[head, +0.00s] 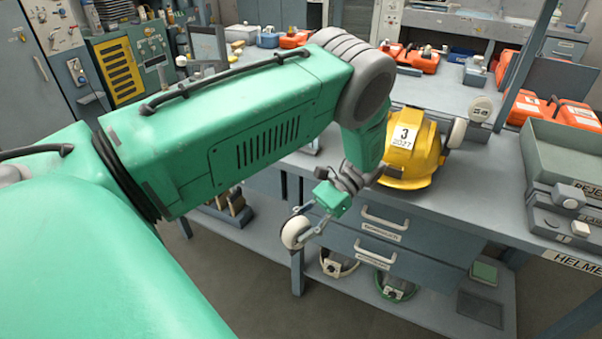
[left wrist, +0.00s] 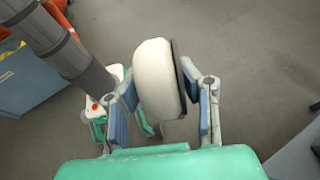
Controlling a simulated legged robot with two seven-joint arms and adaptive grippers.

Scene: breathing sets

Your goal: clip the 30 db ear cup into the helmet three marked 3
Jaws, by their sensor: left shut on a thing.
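My left gripper (head: 302,226) is shut on a white ear cup (head: 293,233) in front of the bench, below its top. In the left wrist view the ear cup (left wrist: 156,80) sits between the two fingers, its dark cushion edge facing right. No marking on it can be read. The yellow helmet marked 3 (head: 421,172) stands on the bench, its left part hidden behind my left arm. A white round cup (head: 457,133) shows at the helmet's right side. My right gripper is not in view.
Another round pale piece (head: 481,108) stands behind the helmet on the bench (head: 480,195). A grey-green bin (head: 565,155) is at right. Orange cases (head: 420,60) lie farther back. Drawers (head: 380,235) and a low shelf are under the bench, near the gripper.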

